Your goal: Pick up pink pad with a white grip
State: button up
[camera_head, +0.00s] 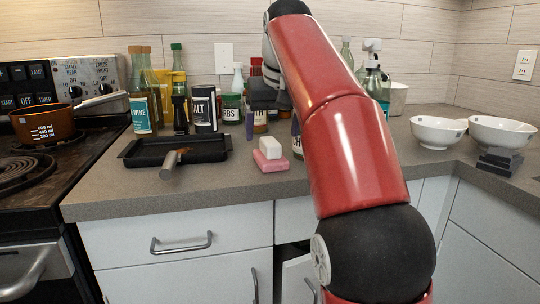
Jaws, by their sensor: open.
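The pink pad (271,163) lies on the counter near its front edge, left of my red arm. Its white grip (271,146) sits on top of it and faces up. My gripper (273,126) is above and behind the pad, pointing down near the bottles. It is open, with its fingers apart and clear of the pad. The arm hides part of the counter to the right of the pad.
A black tray (200,158) with a handled tool (172,166) lies left of the pad. Bottles and jars (205,109) line the wall. White bowls (437,131) stand right. A brown pot (42,125) is on the stove. Counter in front of the pad is clear.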

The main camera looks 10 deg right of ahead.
aim_at(271, 141)
jog(key=shift+s+b+x, duration=0.2)
jog(key=shift+b+x, duration=0.6)
jog(key=shift+x, duration=2.3)
jog(key=c, duration=1.1)
